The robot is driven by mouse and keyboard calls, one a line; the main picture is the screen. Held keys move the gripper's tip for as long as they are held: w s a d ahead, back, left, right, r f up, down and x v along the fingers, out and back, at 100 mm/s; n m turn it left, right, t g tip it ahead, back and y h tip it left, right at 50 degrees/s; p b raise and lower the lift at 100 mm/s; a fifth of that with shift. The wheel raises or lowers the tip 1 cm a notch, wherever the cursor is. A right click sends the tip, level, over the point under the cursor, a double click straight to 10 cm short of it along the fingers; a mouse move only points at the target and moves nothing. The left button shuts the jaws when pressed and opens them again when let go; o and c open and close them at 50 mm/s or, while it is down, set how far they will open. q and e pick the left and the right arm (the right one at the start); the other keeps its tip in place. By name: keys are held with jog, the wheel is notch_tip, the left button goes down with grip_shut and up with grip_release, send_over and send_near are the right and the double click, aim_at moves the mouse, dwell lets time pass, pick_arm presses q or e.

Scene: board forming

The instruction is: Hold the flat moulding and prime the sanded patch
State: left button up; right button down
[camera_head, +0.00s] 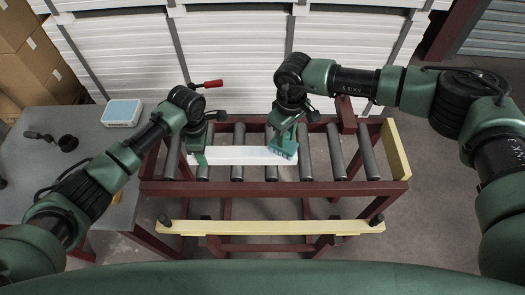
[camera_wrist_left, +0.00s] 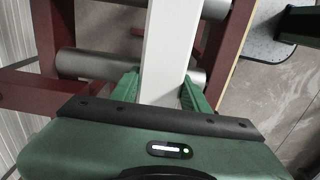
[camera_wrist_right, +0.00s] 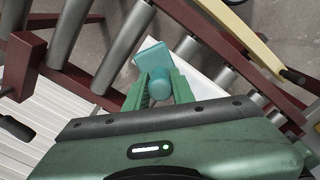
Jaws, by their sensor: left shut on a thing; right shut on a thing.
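The flat moulding (camera_head: 238,155) is a white strip lying across the rollers of a red-framed stand. My left gripper (camera_head: 200,156) is shut on its left end; the left wrist view shows the moulding (camera_wrist_left: 166,45) running between the green fingers. My right gripper (camera_head: 287,131) is shut on a teal block-like tool (camera_head: 283,149) at the moulding's right end. The right wrist view shows the tool's rounded grip and flat head (camera_wrist_right: 150,57) over or beside the white strip. I cannot tell whether the head touches the moulding. No sanded patch can be made out.
A grey table (camera_head: 105,172) stands at the left with a white-rimmed, light blue box (camera_head: 122,112) and a black item (camera_head: 67,142). A red-handled tool (camera_head: 207,84) shows behind the left wrist. A yellow rail (camera_head: 270,227) runs along the stand's front. Rollers at the right are bare.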

pick_arm(q)
jog(key=shift+d, duration=0.2)
pick_arm(e)
jog(key=shift+a, duration=2.7)
pick_arm(q)
jog(key=shift+a, duration=0.1)
pick_arm(e)
jog(key=shift+a, duration=2.25)
jog(key=shift+s+a+f, duration=0.1)
jog(key=shift+a+f, duration=0.05)
jog(key=shift+a, duration=1.55)
pick_arm(q)
jog(key=shift+d, duration=0.35)
pick_arm(e)
jog(key=shift+a+r, duration=0.1)
jog(key=shift+r, duration=0.1)
pick_arm(q)
jog(key=shift+a, duration=0.3)
pick_arm(e)
jog(key=shift+r, duration=2.85)
